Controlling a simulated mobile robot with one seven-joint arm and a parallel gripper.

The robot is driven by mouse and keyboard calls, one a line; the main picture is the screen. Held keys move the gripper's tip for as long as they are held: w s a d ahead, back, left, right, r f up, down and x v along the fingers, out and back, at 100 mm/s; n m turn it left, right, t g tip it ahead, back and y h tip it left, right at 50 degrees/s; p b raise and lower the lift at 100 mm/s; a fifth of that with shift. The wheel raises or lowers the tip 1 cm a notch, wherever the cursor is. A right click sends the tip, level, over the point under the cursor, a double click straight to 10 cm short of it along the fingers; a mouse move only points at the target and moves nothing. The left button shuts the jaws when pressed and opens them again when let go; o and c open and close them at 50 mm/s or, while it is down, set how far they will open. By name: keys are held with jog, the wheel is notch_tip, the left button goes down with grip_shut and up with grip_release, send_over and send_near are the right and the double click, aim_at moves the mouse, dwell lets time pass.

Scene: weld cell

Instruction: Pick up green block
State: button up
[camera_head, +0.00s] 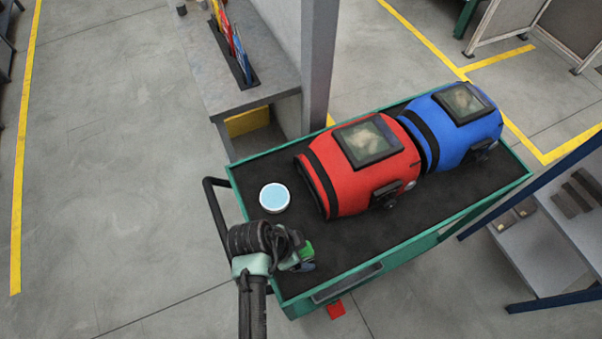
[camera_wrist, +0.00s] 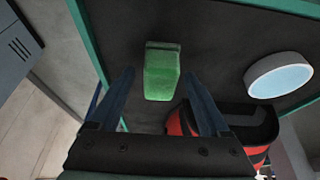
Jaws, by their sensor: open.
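The green block (camera_wrist: 161,74) lies on the dark top of the green-edged cart, seen in the wrist view just beyond and between my open fingers. My gripper (camera_wrist: 160,95) is open and empty, with one finger to each side of the block's line; I cannot tell how far above it the fingertips are. In the head view the green block (camera_head: 306,250) shows in part beside my gripper (camera_head: 302,262), at the cart's near left end. My wrist hides the rest of it there.
The cart (camera_head: 400,229) also bears a white round container with a light blue top (camera_head: 274,197), a red welding helmet (camera_head: 345,185) and a blue welding helmet (camera_head: 470,135). A grey post (camera_head: 319,60) and a bench (camera_head: 240,95) stand behind. Shelving (camera_head: 560,225) is at right.

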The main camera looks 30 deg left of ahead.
aim_at(301, 251)
grip_shut()
dwell(0.3)
jog(key=shift+r, duration=0.15)
notch_tip(301, 251, up, 10)
jog(key=shift+f, duration=0.1)
dwell(0.3)
